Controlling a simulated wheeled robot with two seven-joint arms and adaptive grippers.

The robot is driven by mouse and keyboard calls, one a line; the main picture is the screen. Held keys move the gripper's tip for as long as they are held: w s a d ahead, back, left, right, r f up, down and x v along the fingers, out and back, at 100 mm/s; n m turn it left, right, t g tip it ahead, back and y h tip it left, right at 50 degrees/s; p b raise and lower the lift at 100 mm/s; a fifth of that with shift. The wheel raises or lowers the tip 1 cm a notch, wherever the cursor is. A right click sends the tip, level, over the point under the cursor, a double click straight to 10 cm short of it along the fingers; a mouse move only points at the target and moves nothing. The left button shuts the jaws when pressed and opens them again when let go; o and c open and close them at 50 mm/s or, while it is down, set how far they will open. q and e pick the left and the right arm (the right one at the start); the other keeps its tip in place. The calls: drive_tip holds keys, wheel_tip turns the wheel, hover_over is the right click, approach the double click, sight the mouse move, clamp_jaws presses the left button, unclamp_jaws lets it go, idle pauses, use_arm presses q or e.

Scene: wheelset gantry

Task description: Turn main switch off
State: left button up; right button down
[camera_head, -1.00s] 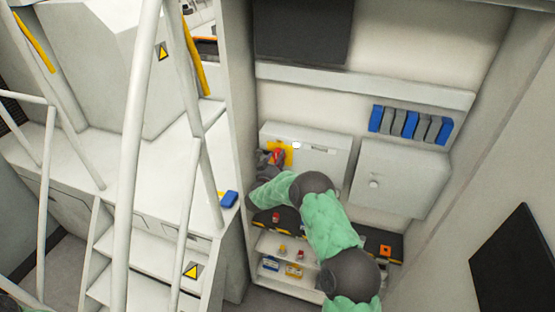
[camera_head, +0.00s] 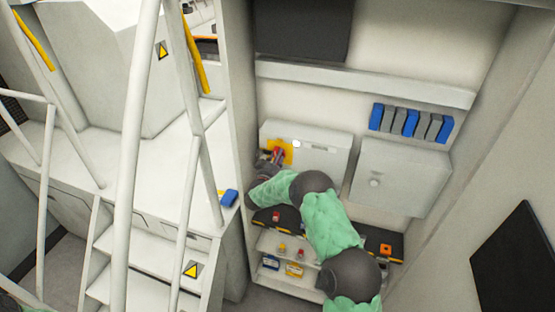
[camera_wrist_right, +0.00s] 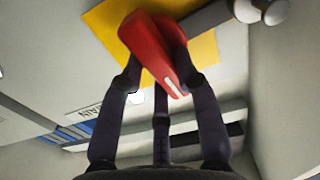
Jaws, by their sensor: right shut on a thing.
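The main switch is a red handle (camera_wrist_right: 155,50) on a yellow plate (camera_wrist_right: 100,22), fixed to the front of a white wall box (camera_head: 325,160). In the head view the red handle (camera_head: 279,155) shows small, with the yellow plate (camera_head: 287,147) behind it. My right gripper (camera_wrist_right: 155,65) is shut on the red handle, with its fingers on both sides of it. In the head view the right gripper (camera_head: 268,165) is partly hidden by its own wrist. The handle sits slanted across the plate in the wrist view. My left gripper is not in view.
A second white box (camera_head: 400,180) is on the wall to the right, below a row of blue and grey binders (camera_head: 410,123). Below are shelves with small parts (camera_head: 285,250). White stairs and railings (camera_head: 130,150) stand at the left.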

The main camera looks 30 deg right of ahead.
drive_tip(key=n, duration=0.5)
drive_tip(key=w+n, duration=0.1)
drive_tip(key=n, duration=0.5)
drive_tip(key=a+n, duration=0.1)
drive_tip(key=n, duration=0.4)
drive_tip(key=shift+w+f, duration=0.2)
drive_tip(key=shift+f, duration=0.1)
drive_tip(key=shift+n, duration=0.4)
drive_tip(key=c, duration=0.9)
unclamp_jaws()
drive_tip(key=shift+f, duration=0.1)
drive_tip(key=v, duration=1.2)
